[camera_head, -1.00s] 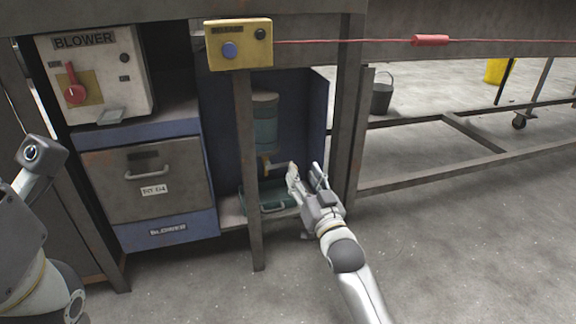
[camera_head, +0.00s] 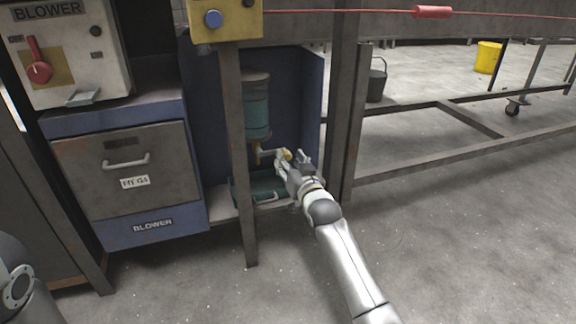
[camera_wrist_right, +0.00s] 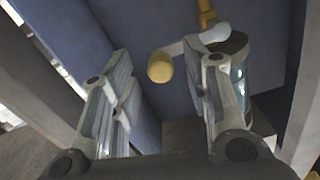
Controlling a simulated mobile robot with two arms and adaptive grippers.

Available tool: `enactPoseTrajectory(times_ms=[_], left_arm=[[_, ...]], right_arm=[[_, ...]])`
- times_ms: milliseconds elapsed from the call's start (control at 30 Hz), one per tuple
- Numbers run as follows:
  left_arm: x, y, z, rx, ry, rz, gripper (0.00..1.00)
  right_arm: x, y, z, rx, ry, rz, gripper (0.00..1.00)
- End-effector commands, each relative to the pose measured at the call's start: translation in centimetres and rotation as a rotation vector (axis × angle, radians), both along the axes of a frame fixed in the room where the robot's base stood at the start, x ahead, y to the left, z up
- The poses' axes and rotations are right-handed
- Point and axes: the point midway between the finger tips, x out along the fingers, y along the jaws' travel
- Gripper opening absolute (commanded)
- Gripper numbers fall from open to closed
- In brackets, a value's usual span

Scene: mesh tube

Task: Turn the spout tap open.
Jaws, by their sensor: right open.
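The spout tap (camera_head: 257,155) is a brass fitting below a teal cylindrical container (camera_head: 257,110) in the blue bay under the bench. Its lever has a yellow knob end, seen in the right wrist view as a yellow knob (camera_wrist_right: 160,67) on a pale lever (camera_wrist_right: 188,45). My right gripper (camera_head: 284,165) is at the lever end from the right. In the right wrist view it is open (camera_wrist_right: 165,88), with the knob showing between the two fingers, toward the right finger; contact cannot be told. My left gripper is not in view; only part of my left arm shows.
A green tray (camera_head: 240,190) sits below the tap. A grey post (camera_head: 237,150) stands in front of the bay, and another leg (camera_head: 340,120) stands right of it. The blower cabinet (camera_head: 80,190) is at left. Open floor lies at right.

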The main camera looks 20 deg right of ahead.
Motion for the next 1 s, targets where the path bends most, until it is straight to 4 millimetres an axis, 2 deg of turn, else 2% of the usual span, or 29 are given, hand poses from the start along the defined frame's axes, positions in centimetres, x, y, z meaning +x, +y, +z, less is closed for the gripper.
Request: enactPoseTrajectory(times_ms=[33,200,567,900,1000], left_arm=[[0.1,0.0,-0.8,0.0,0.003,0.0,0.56],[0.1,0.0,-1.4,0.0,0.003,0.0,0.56],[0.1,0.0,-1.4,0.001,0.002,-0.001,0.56],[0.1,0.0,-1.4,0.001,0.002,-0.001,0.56],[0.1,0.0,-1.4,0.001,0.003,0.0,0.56]], right_arm=[[0.6,0.0,-0.3,0.0,-0.001,0.0,0.43],[1.7,0.0,-0.1,0.0,-0.001,0.0,0.43],[2.0,0.1,0.1,0.0,0.0,0.0,0.43],[2.0,0.1,0.0,0.0,0.0,0.0,0.01],[2.0,0.1,0.0,0.0,0.0,0.0,0.0]])
